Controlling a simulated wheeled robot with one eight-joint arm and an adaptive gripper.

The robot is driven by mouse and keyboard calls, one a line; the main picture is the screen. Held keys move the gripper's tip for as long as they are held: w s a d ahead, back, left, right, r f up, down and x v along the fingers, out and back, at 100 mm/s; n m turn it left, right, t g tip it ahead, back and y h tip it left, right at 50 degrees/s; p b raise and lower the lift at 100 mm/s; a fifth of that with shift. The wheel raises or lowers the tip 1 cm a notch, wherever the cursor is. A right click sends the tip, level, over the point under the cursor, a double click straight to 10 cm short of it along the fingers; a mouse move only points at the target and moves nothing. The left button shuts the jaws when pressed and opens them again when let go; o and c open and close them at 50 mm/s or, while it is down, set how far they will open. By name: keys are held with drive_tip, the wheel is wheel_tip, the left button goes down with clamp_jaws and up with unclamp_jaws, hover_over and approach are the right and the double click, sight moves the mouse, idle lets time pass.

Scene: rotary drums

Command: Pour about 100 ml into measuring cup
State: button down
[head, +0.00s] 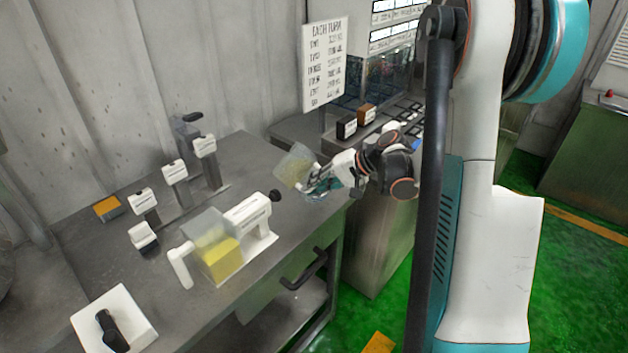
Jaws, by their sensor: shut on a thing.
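My gripper (315,182) is shut on a clear, box-like container (292,166) with some pale yellow content, above the right end of the grey bench. The container is tilted to the left. A faint clear, bluish shape lies below my gripper; I cannot tell whether it is a separate cup. A larger clear box (207,228) stands on the bench to the left, its lower part yellow. It has a white handle (180,266) and a labelled white stand beside it. I cannot tell for sure which vessel is the measuring cup.
Labelled white posts (176,185) stand along the back of the bench (250,150). A white tray (93,305) with a black handle lies front left, an orange-topped block (108,208) at the left. A sign (325,65) and small boxes (347,127) stand behind my gripper.

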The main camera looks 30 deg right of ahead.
drive_tip(key=shift+a+f+y+b, duration=0.1)
drive_tip(key=shift+f+y+b, duration=0.3)
drive_tip(key=shift+f+b, duration=0.45)
drive_tip(key=shift+a+f+m+b, duration=0.25)
drive_tip(key=shift+f+m+b, duration=0.05)
drive_tip(key=shift+f+b, duration=0.1)
drive_tip(key=shift+a+f+y+b, duration=0.1)
drive_tip(key=shift+f+y+b, duration=0.4)
drive_tip(key=shift+f+b, duration=0.1)
drive_tip(key=shift+r+m+y+b, duration=0.35)
drive_tip(key=shift+y+b, duration=0.1)
drive_tip(key=shift+y, duration=0.15)
idle(0.5)
